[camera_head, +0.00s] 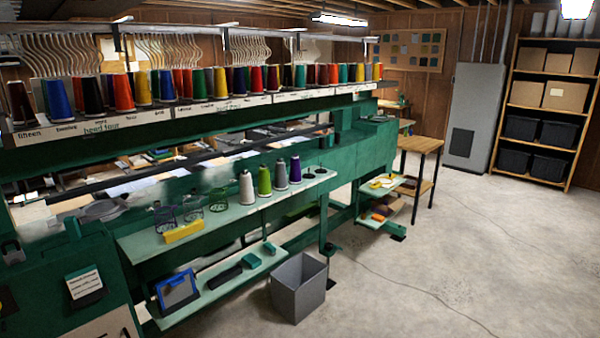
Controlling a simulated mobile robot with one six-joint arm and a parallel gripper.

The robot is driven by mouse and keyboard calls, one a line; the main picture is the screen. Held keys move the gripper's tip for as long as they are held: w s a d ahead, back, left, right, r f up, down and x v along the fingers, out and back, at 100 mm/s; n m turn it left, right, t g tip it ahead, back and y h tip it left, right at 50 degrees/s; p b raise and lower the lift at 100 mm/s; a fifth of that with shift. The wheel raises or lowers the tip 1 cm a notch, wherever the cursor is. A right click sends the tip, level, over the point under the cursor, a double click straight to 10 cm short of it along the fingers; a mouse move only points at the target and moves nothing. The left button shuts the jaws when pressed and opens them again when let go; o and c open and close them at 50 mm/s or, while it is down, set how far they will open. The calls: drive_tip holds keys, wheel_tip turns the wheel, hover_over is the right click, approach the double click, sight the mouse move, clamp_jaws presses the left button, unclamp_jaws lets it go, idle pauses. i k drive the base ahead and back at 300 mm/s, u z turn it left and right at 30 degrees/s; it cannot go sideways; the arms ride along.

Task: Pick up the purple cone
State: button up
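The purple cone (295,169) is a thread cone standing upright on the pale green shelf (225,218) along the front of the green machine. It is the rightmost in a short row of cones. A grey cone (281,174) stands just left of it, then a green cone (264,181) and a white cone (246,188). Dark round holders (310,174) sit on the shelf just right of the purple cone. My gripper does not show in this view.
A long rack (180,110) of coloured cones runs above the shelf. A grey bin (299,288) stands on the floor before the lower shelf (220,290). A wooden table (420,146) is farther back.

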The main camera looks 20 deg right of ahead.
sight(295, 174)
drive_tip(key=u, duration=0.1)
drive_tip(key=i, duration=1)
drive_tip(key=u, duration=0.25)
